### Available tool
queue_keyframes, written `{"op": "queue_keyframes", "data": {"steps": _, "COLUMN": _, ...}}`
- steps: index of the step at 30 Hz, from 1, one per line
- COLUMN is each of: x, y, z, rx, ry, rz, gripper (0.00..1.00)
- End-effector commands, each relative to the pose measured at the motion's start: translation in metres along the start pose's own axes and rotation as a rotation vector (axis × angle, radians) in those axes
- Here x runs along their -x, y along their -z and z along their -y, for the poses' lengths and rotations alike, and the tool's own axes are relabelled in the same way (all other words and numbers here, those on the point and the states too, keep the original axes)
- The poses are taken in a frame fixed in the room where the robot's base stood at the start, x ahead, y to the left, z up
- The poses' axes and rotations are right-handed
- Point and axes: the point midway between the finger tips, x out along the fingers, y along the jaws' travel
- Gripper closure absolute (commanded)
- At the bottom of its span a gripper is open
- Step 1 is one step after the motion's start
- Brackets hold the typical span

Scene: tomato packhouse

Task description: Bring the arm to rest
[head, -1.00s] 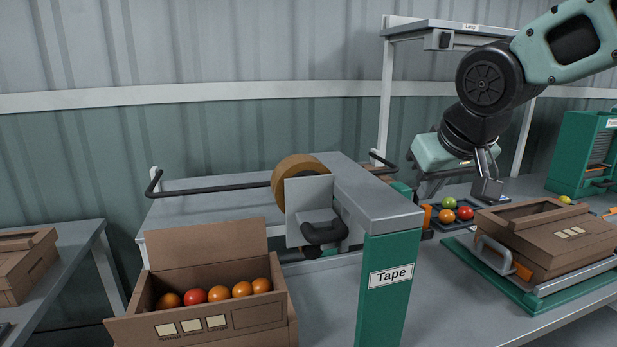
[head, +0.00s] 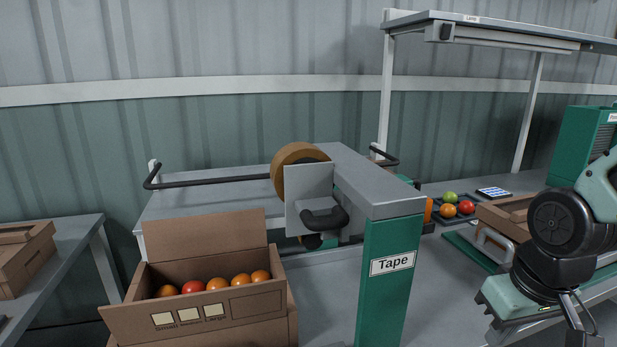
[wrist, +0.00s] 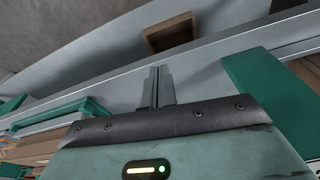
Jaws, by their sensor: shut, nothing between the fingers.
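My gripper (wrist: 157,72) shows in the wrist view with its two fingers together and nothing between them. It points over a grey surface, apart from the things around it. In the head view my gripper (head: 493,338) hangs low at the right, in front of the bench's right part. Its fingers are small there and partly cut by the lower edge. My arm enters from the right edge and partly hides a closed brown carton (head: 505,218) behind it.
The green tape machine (head: 385,285) stands mid-bench. An open carton (head: 225,311) of tomatoes stands at its left. A shelf (head: 520,32) spans the upper right. A side table (head: 62,249) stands at left.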

Motion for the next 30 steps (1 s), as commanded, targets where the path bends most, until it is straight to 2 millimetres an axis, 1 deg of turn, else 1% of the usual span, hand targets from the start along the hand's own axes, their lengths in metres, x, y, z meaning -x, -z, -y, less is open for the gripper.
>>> {"op": "queue_keyframes", "data": {"steps": 1, "x": -0.008, "y": -0.004, "z": 0.012, "rx": 0.034, "ry": 0.009, "rz": 0.009, "gripper": 1.0}}
{"op": "queue_keyframes", "data": {"steps": 5, "x": -0.017, "y": -0.016, "z": 0.04, "rx": 0.116, "ry": 0.03, "rz": 0.034, "gripper": 1.0}}
{"op": "queue_keyframes", "data": {"steps": 9, "x": -0.025, "y": -0.033, "z": 0.069, "rx": 0.209, "ry": 0.048, "rz": 0.063, "gripper": 1.0}}
{"op": "queue_keyframes", "data": {"steps": 18, "x": -0.041, "y": -0.077, "z": 0.122, "rx": 0.405, "ry": 0.077, "rz": 0.128, "gripper": 1.0}}
{"op": "queue_keyframes", "data": {"steps": 24, "x": -0.049, "y": -0.108, "z": 0.148, "rx": 0.526, "ry": 0.085, "rz": 0.166, "gripper": 1.0}}
{"op": "queue_keyframes", "data": {"steps": 25, "x": -0.046, "y": -0.111, "z": 0.15, "rx": 0.536, "ry": 0.085, "rz": 0.17, "gripper": 1.0}}
{"op": "queue_keyframes", "data": {"steps": 26, "x": -0.036, "y": -0.107, "z": 0.149, "rx": 0.528, "ry": 0.085, "rz": 0.169, "gripper": 1.0}}
{"op": "queue_keyframes", "data": {"steps": 27, "x": -0.031, "y": -0.105, "z": 0.148, "rx": 0.526, "ry": 0.085, "rz": 0.169, "gripper": 1.0}}
{"op": "queue_keyframes", "data": {"steps": 30, "x": -0.021, "y": -0.103, "z": 0.148, "rx": 0.524, "ry": 0.085, "rz": 0.169, "gripper": 1.0}}
